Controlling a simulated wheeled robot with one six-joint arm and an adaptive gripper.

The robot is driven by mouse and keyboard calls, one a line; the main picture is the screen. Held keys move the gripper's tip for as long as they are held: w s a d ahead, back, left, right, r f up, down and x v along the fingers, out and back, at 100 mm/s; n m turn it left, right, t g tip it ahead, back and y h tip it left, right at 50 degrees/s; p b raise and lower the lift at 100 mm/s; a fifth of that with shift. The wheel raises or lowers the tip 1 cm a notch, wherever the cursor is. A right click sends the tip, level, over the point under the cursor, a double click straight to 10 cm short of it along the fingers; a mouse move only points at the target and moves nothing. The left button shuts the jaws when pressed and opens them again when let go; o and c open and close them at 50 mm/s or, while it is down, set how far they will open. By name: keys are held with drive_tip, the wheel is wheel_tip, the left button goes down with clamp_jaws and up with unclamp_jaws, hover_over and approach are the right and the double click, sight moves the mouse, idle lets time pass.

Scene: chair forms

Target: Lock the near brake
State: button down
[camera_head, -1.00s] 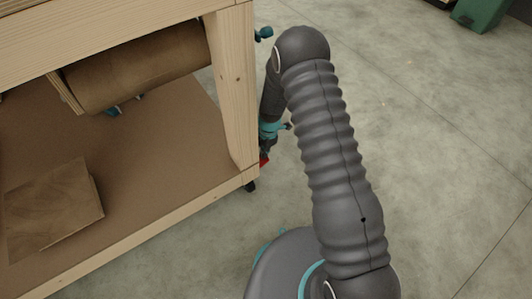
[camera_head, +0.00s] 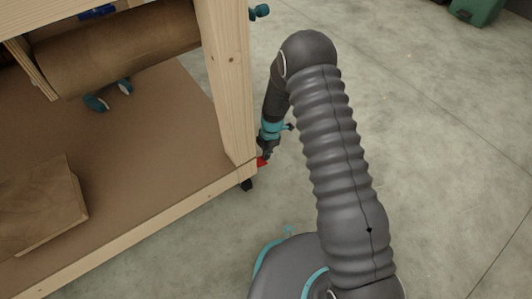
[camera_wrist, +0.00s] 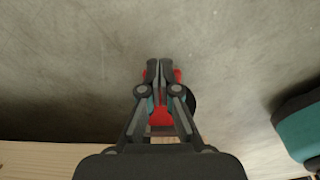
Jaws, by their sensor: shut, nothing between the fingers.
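The near brake is a red pedal (camera_head: 262,161) on the caster (camera_head: 247,184) under the front right corner of the wooden bench. In the wrist view the red pedal (camera_wrist: 177,76) shows on both sides of my fingers and below them. My gripper (camera_head: 266,155) is at the pedal, pointing down. In the wrist view my gripper (camera_wrist: 160,68) has its fingers together with nothing between them, in front of the pedal. I cannot tell whether the fingertips touch it. The dark caster wheel (camera_wrist: 191,100) is partly hidden behind my gripper.
The wooden bench leg (camera_head: 228,85) stands close left of my arm. The lower shelf (camera_head: 150,150) holds a brown roll (camera_head: 120,48) and a brown block (camera_head: 45,205). A teal clamp handle (camera_head: 260,11) sticks out of the leg.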

drive_tip(key=shift+f, duration=0.4)
drive_tip(key=w+d+r+p, duration=0.1)
drive_tip(key=w+d+r, duration=0.5)
drive_tip(key=r, duration=0.4)
drive_tip(key=shift+d+p, duration=0.35)
drive_tip(key=shift+d, duration=0.35)
